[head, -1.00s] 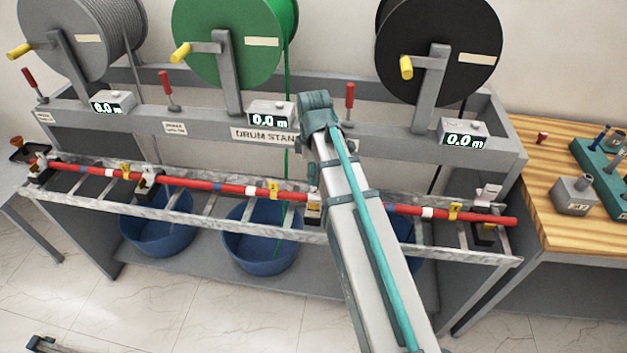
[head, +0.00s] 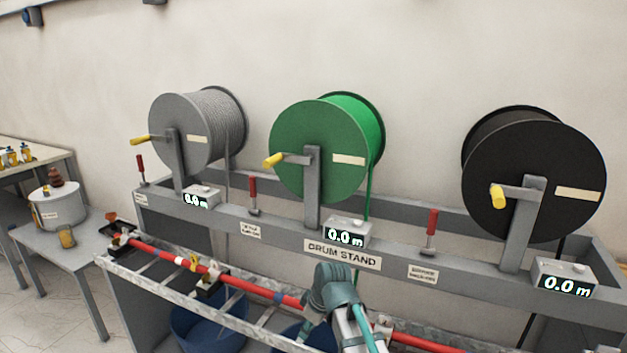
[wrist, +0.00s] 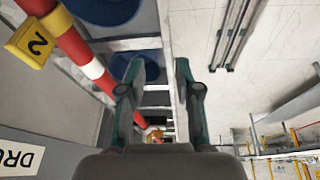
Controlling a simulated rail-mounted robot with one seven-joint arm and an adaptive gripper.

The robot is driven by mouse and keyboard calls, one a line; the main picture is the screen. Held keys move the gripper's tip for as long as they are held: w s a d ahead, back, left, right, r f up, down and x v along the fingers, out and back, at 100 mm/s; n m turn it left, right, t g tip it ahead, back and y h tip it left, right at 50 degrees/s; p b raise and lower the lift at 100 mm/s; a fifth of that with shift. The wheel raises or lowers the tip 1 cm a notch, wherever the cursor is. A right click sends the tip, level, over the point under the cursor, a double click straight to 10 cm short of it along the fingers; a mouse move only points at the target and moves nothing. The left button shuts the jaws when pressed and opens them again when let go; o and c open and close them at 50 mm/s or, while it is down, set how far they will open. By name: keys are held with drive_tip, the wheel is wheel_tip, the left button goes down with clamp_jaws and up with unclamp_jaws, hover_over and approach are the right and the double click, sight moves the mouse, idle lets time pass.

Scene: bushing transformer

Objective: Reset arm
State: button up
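My gripper (wrist: 158,75) shows in the wrist view with its two teal fingers spread apart and nothing between them. It points along a ladder-like metal rack, with the red rod to its left. My teal and grey arm (head: 340,290) rises at the bottom of the head view, in front of the drum stand (head: 415,285). My fingers cannot be made out in the head view.
The red rod (head: 262,290) lies along the rack below the grey (head: 185,140), green (head: 310,150) and black (head: 525,170) drums. Blue tubs (head: 200,325) stand underneath. A side table (head: 85,245) with a pot (head: 57,212) is at left.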

drive_tip(key=s+a+f+m+y+b, duration=0.25)
drive_tip(key=a+f+b, duration=0.25)
drive_tip(key=a+f, duration=0.6)
drive_tip(key=s+a+f+m, duration=0.2)
drive_tip(key=s+a+f, duration=0.2)
drive_tip(key=f, duration=0.1)
drive_tip(key=s+d+f+m+g+h+p, duration=0.25)
drive_tip(key=s+d+f, duration=0.4)
drive_tip(key=d, duration=0.35)
drive_tip(key=s+d+f+m+g+h+p, duration=0.1)
drive_tip(key=s+d+f+p, duration=0.35)
drive_tip(key=d+f, duration=0.4)
drive_tip(key=s+d+f+m+g+p, duration=0.1)
drive_tip(key=s+d+p, duration=0.1)
drive_tip(key=s+d, duration=0.3)
drive_tip(key=s+d+f+m+g+h+p, duration=0.1)
drive_tip(key=s+d, duration=0.3)
drive_tip(key=s, duration=0.7)
drive_tip(key=s+d+f+m+g+p, duration=0.1)
drive_tip(key=s+d+m+g+p, duration=0.1)
drive_tip(key=s+d, duration=0.3)
drive_tip(key=s+g+p, duration=0.1)
drive_tip(key=s, duration=0.3)
drive_tip(key=shift+d+f+h, duration=0.25)
drive_tip(key=shift+d+h, duration=0.05)
drive_tip(key=shift+h, duration=0.1)
drive_tip(key=shift+o, duration=0.2)
drive_tip(key=shift+s+g, duration=0.1)
drive_tip(key=shift+g, duration=0.15)
